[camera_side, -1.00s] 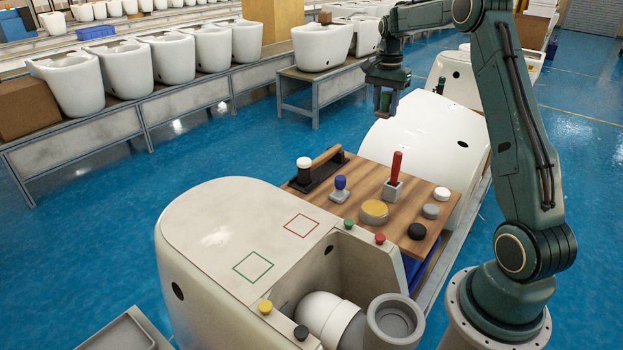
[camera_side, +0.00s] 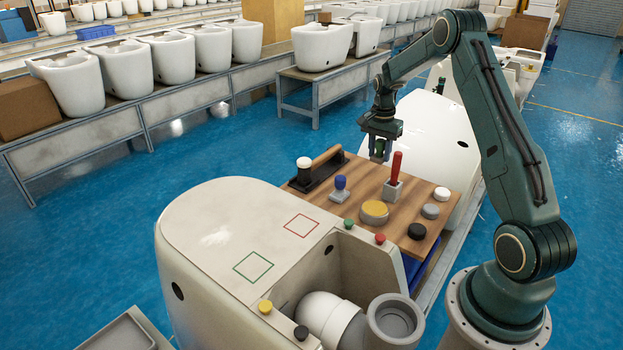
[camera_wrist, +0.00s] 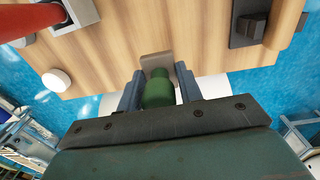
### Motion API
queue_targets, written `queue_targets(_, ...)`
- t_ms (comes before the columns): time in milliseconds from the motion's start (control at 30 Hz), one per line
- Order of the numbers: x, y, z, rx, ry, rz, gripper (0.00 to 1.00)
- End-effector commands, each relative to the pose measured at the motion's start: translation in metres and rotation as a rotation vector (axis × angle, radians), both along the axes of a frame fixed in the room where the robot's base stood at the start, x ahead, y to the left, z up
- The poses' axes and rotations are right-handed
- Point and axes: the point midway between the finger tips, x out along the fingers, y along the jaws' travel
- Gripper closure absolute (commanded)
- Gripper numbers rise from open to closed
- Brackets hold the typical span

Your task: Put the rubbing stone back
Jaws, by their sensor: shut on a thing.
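My gripper (camera_side: 379,152) hangs over the far edge of the wooden board (camera_side: 360,203). In the wrist view its two blue-grey fingers (camera_wrist: 158,92) are shut on a green handle (camera_wrist: 158,90). A grey-brown block (camera_wrist: 155,62) shows at the end of the handle; together they look like the rubbing stone. The side view shows only a little green (camera_side: 379,148) between the fingers. The stone is in front of the board's edge in the wrist view; whether it touches the board cannot be told.
Bare wood lies near the far edge. A white toilet (camera_side: 230,230) with red and green squares stands in front.

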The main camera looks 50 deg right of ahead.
Motion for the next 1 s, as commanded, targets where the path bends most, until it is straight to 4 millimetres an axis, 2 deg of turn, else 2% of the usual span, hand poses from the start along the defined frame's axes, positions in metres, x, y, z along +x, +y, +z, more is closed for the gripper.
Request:
queue_targets(167,0.000,0.000,-0.003,0.001,0.001,0.000,0.85)
queue_targets(533,0.000,0.000,-0.040,0.001,0.002,0.000,0.85)
queue_targets(1000,0.000,0.000,-0.045,0.000,0.001,0.000,0.85)
